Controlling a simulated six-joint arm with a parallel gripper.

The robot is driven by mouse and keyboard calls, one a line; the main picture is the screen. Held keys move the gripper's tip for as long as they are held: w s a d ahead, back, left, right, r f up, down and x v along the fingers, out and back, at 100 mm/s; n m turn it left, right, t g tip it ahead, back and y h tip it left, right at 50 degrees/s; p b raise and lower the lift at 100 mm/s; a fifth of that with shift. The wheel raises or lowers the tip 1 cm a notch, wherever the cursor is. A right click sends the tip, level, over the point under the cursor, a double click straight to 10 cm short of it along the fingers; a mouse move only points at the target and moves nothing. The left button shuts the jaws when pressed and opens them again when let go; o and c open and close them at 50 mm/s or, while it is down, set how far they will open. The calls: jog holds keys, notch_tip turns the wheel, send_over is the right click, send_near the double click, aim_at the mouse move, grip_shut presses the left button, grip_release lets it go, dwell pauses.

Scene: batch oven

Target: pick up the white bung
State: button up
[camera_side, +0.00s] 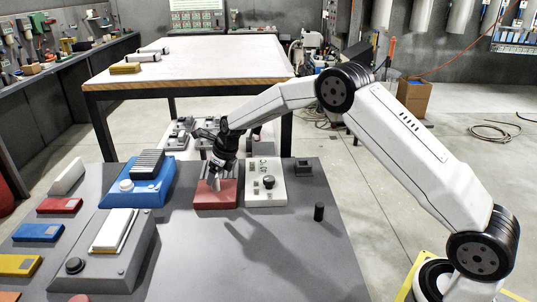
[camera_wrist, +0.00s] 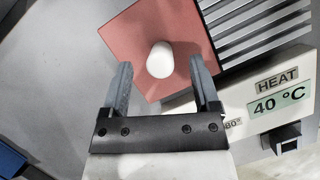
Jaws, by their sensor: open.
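The white bung (camera_wrist: 160,60) shows in the wrist view as a small, rounded white piece on the red block (camera_wrist: 137,38). My gripper (camera_wrist: 161,66) is open, with one finger to each side of the bung in the picture and a clear gap on both sides. I cannot tell how far the fingertips are above the block. In the side view my gripper (camera_side: 216,176) points down over the red block (camera_side: 217,200), and the bung is hard to make out there behind the fingers.
A white heater unit (camera_side: 265,192) reading 40 °C stands right beside the red block, with grey fins near it in the wrist view. A blue device (camera_side: 150,193) stands to the left. A black cylinder (camera_side: 319,211) stands to the right.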

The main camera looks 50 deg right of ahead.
jog(key=shift+x, duration=1.8)
grip_shut()
